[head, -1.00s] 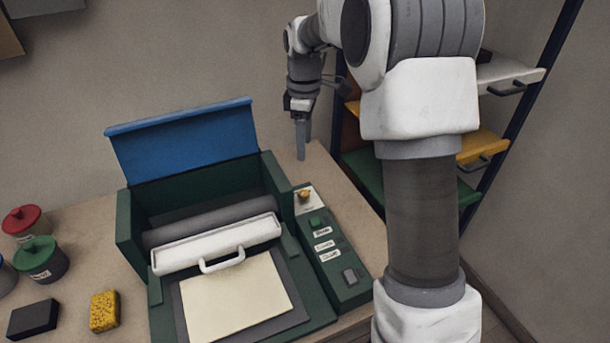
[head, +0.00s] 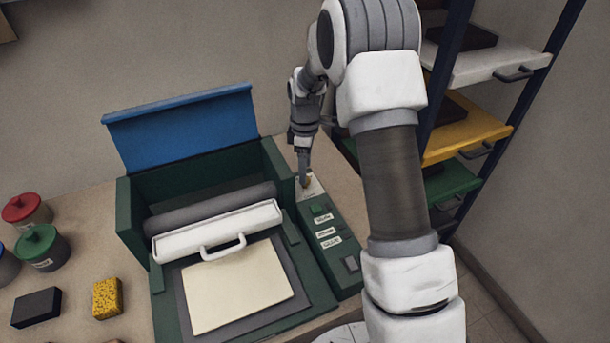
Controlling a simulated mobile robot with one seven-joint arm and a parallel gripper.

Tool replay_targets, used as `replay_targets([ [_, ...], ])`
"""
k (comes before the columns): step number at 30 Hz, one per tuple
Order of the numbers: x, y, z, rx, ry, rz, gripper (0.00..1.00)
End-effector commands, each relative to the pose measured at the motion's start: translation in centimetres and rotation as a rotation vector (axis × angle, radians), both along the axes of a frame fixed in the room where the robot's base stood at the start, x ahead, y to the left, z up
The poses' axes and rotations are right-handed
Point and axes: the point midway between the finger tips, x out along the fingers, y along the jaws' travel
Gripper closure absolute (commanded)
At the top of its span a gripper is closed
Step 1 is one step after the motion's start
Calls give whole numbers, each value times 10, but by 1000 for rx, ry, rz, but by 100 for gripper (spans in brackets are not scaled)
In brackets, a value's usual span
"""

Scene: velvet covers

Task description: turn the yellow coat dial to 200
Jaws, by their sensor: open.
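The yellow dial (head: 308,183) sits on a white plate (head: 315,190) at the back end of the green control panel, right of the machine. Only a small part of it shows; my gripper covers the rest, and its setting cannot be read. My gripper (head: 303,183) points down, with its fingertips at the dial. It is open, seen edge-on; I cannot tell whether the fingers touch the dial or stand around it. The panel (head: 336,262) also carries a green button, several white labels and a grey switch.
The green machine (head: 130,228) has a raised blue lid (head: 185,128), a white handled bar (head: 218,230) and a cream sheet (head: 240,285). Jars, a dark block (head: 36,307) and a yellow sponge (head: 108,298) lie left. A rack with coloured shelves (head: 465,135) stands right.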

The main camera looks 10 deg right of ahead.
Motion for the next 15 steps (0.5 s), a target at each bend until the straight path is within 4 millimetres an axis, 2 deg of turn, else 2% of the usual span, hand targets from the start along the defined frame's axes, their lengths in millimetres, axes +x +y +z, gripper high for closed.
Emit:
replay_targets([
  [1,-1,0,-9,-1,4,0,31],
  [6,0,0,-30,-1,1,1,31],
  [15,0,0,-38,0,-1,1,31],
])
